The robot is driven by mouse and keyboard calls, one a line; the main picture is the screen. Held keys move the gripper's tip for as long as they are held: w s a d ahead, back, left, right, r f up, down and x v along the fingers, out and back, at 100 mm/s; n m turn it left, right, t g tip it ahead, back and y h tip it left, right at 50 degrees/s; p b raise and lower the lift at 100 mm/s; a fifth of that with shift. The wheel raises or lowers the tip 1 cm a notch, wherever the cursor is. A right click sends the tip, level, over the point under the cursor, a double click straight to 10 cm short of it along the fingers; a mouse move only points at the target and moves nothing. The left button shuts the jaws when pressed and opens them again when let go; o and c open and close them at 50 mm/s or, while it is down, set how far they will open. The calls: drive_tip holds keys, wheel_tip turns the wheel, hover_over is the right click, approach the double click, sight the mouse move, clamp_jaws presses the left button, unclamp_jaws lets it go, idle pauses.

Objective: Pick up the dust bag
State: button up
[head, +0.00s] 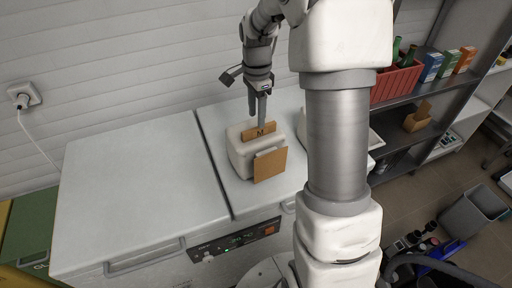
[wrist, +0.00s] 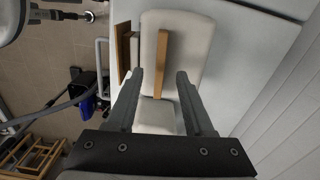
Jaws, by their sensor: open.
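A cream, rounded, box-like body (head: 238,157) stands on the white lid of a chest-like appliance. An upright brown cardboard piece marked "M" (head: 259,129) rises from its top, and a brown square card (head: 270,164) stands at its front side. I cannot tell for sure which of these parts make up the dust bag. In the wrist view the cardboard piece is a narrow brown strip (wrist: 163,50) across the cream body (wrist: 188,45). My gripper (head: 262,122) points down over it. Its open fingers (wrist: 160,76) appear on either side of the strip's near end; contact cannot be judged.
The white lid (head: 140,180) left of the cream body is clear. The ribbed wall is close behind. A shelf unit at right holds a red crate (head: 397,82) and several boxes. A grey bin (head: 473,212) stands on the floor. My arm hides part of the lid.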

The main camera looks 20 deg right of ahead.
sight(257, 128)
drive_tip(key=shift+d+f, duration=0.15)
drive_tip(key=shift+f, duration=2.3)
drive_tip(key=shift+f, duration=0.25)
clamp_jaws()
